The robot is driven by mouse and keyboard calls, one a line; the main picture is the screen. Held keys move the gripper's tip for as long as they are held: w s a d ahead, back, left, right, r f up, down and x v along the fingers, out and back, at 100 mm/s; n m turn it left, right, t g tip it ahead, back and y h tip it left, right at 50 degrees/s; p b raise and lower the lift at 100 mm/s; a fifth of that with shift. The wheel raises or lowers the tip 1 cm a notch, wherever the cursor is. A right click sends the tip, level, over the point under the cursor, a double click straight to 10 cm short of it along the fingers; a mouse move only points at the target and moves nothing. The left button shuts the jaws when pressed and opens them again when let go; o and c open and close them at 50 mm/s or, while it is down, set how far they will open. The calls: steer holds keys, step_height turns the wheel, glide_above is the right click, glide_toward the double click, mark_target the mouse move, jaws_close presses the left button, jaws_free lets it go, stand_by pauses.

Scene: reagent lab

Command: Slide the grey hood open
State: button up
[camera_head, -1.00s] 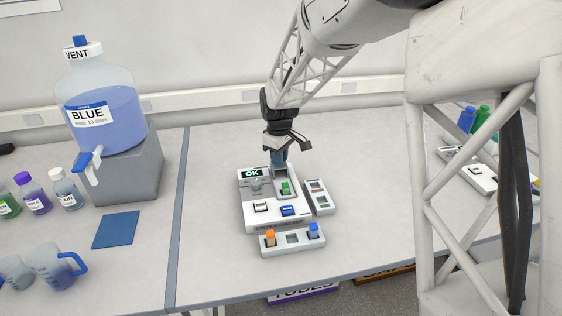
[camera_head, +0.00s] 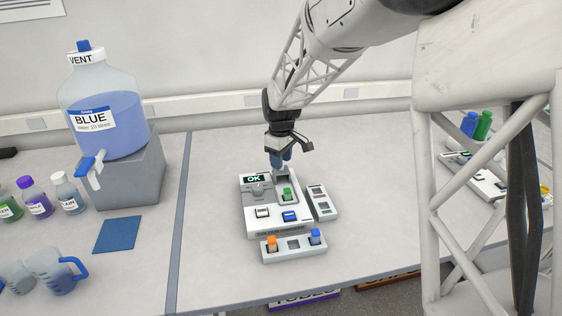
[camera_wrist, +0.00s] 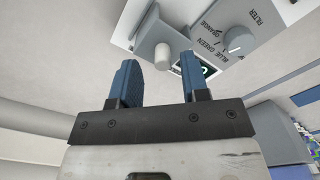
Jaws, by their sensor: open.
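The white reader with a green OK display (camera_head: 254,179) stands on the bench in the head view. Its grey hood (camera_head: 281,176) appears to be the grey piece at the back right, behind a green-capped cuvette (camera_head: 287,194); the fingers partly cover it. My gripper (camera_head: 281,160) is above this back part, blue fingers pointing down, apart and empty. In the wrist view my gripper (camera_wrist: 160,80) is open, with a pale peg (camera_wrist: 162,56) showing beyond the gap between the fingers. I cannot tell whether the fingers touch anything.
A cuvette rack (camera_head: 294,247) with orange and blue caps stands in front of the reader. A narrow block (camera_head: 322,202) is at its right. The filter knob (camera_wrist: 237,39) is near the fingers. A blue dispenser (camera_head: 107,122) stands left.

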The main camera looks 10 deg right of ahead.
steer(key=shift+r, duration=3.3)
steer(key=shift+s+r, duration=0.25)
steer(key=s+d+r+m+t, duration=0.1)
steer(key=s+r+m, duration=0.15)
steer(key=s, duration=0.75)
steer(key=s+d+r+m, duration=0.15)
steer(key=s+r, duration=0.25)
steer(key=s, duration=0.6)
steer(key=s+f+m+t, duration=0.1)
steer(key=s+m, duration=0.4)
steer(key=s, duration=1.3)
steer(key=shift+s+f+t, duration=0.2)
steer(key=shift+f+t, duration=0.1)
steer(key=shift+f, duration=0.45)
